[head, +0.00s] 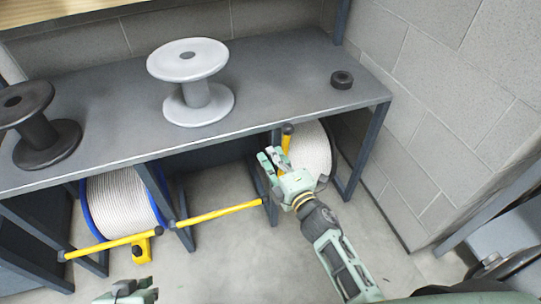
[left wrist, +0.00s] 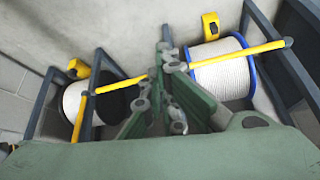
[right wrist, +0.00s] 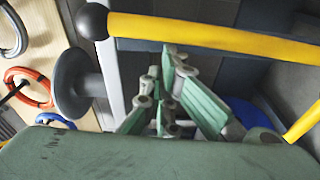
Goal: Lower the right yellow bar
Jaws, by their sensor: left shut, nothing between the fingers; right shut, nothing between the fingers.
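The right yellow bar (head: 286,142) stands raised, seen nearly end-on with its dark knob up, in front of the right white cable spool (head: 309,148). In the right wrist view the bar (right wrist: 210,33) runs across the top, its black ball end at the upper left. It also shows in the left wrist view (left wrist: 82,115). My right gripper (head: 269,157) is shut and empty, just beside the bar; I cannot tell whether it touches. My left gripper (head: 135,290) is shut and empty at the bottom edge, well away from the bar.
A middle yellow bar (head: 217,212) and a left yellow bar (head: 110,245) lie across the frame front. A blue-rimmed spool (head: 122,204) sits behind the left one. A grey bench (head: 270,80) above carries a pale spool (head: 195,100), a dark spool (head: 38,140) and a black ring (head: 342,79).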

